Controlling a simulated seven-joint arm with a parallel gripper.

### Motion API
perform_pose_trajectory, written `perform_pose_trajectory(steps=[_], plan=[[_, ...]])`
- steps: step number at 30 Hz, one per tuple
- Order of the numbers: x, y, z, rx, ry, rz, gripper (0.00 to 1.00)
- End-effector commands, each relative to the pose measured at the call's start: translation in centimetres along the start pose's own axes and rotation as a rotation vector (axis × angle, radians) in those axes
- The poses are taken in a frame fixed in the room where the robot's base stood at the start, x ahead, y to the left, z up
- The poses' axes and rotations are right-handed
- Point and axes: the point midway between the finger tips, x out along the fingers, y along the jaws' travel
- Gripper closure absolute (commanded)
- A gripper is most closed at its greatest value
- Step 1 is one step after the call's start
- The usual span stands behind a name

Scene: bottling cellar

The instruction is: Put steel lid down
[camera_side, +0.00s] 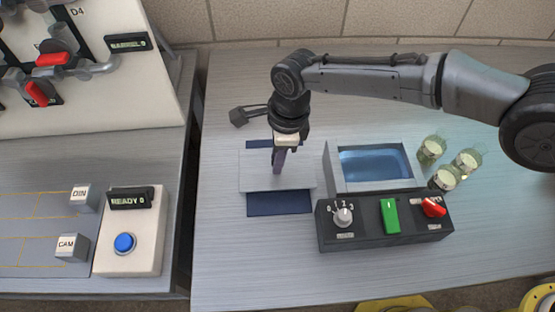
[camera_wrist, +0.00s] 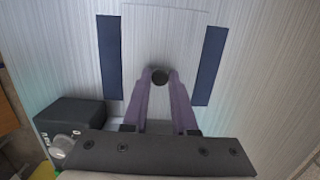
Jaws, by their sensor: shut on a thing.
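The steel lid (camera_side: 255,172) is a flat, pale grey plate lying level over a dark blue mat (camera_side: 279,203). The mat shows beyond two opposite sides of the lid. In the wrist view the lid (camera_wrist: 161,35) sits between two visible blue strips of the mat (camera_wrist: 109,57), and a dark round knob (camera_wrist: 160,76) stands on it. My gripper (camera_side: 278,170) points down with its purple fingers shut on the lid's knob; it also shows in the wrist view (camera_wrist: 160,80). I cannot tell whether the lid touches the mat or hangs just above it.
An open basin of blue water (camera_side: 375,163) stands right of the lid. A black control box (camera_side: 385,234) with a dial and green and red switches is in front. Several glass jars (camera_side: 445,178) stand farther right. The table left of the mat is clear.

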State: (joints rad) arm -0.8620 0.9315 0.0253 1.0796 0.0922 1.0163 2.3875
Motion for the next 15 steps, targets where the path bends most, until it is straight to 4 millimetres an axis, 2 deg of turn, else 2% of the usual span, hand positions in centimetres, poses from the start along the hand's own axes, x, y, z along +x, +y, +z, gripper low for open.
perform_pose_trajectory(steps=[4, 15], plan=[[1.6, 0.0, -0.2, 0.000, -0.001, 0.000, 1.00], [1.9, 0.0, -0.2, 0.000, -0.002, -0.001, 1.00]])
